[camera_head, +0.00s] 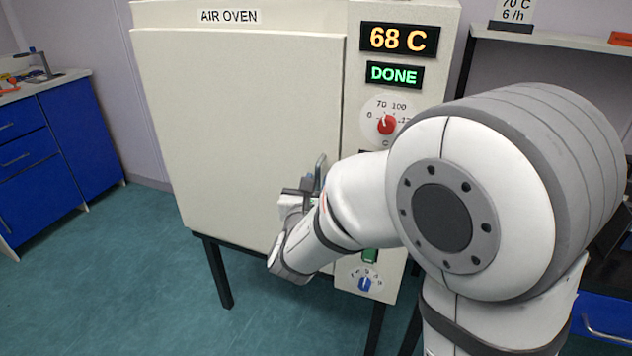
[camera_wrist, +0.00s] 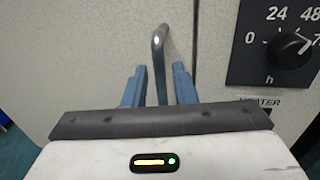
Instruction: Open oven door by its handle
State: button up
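The air oven's pale door (camera_head: 240,120) is closed, lying flat against the cabinet front. Its metal bar handle (camera_head: 321,168) stands upright near the door's right edge, partly hidden by my arm. In the wrist view the handle (camera_wrist: 158,50) rises between the two blue fingers of my gripper (camera_wrist: 159,82). The fingers are open, one on each side of the handle, with a visible gap on both sides. The handle's lower part is hidden behind the gripper body. In the head view my gripper (camera_head: 308,186) is at the handle, its fingers hardly visible.
The control panel right of the door has a "68 C" display (camera_head: 399,38), a "DONE" display (camera_head: 395,75) and a red knob (camera_head: 387,124). The wrist view shows a black timer dial (camera_wrist: 290,45). A blue cabinet (camera_head: 50,150) stands far left. Floor (camera_head: 130,270) before the oven is clear.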

jog(key=shift+w+d, duration=0.15)
jog(key=shift+w, duration=0.6)
grip_shut()
